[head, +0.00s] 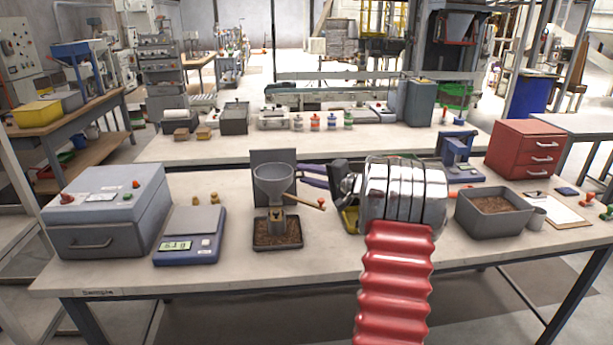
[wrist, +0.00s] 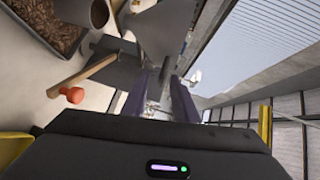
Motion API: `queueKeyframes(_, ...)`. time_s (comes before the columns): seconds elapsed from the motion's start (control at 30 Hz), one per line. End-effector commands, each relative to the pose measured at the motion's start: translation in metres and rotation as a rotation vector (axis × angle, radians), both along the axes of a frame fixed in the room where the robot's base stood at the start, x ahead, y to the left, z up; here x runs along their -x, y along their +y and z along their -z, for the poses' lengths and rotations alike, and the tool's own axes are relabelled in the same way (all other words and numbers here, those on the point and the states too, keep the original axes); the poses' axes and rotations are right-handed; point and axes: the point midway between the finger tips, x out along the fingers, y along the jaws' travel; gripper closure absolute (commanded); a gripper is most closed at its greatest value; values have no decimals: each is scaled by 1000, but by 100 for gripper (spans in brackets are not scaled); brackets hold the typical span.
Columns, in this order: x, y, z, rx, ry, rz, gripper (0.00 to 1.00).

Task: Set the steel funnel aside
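The steel funnel (head: 272,181) is a grey cone that sits upright in a stand above a small tray of brown pellets (head: 278,234). In the wrist view its grey cone (wrist: 161,28) lies just beyond the fingertips. My gripper (head: 301,174) points left at the funnel from its right side, near the rim. I cannot tell whether a fingertip touches the funnel. A wooden lever with an orange knob (wrist: 73,95) sticks out from the stand, close to the fingers.
A blue scale (head: 190,236) and a grey box machine (head: 108,213) stand to the left. A dark upright panel (head: 262,157) stands behind the funnel. A grey bin of pellets (head: 493,218) and a red drawer cabinet (head: 524,150) are on the right. The front table edge is mostly clear.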

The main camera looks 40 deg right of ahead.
Motion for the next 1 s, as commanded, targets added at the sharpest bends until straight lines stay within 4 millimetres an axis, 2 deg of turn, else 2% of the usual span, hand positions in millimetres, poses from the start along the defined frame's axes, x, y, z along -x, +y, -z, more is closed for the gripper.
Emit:
queueKeyframes(0.07, 0, 0, 0, 0, 0, 0, 76)
queueKeyframes(0.4, 0, 0, 0, 0, 0, 0, 100)
queueKeyframes(1.0, 1, 0, 2, -1, 3, 1, 100)
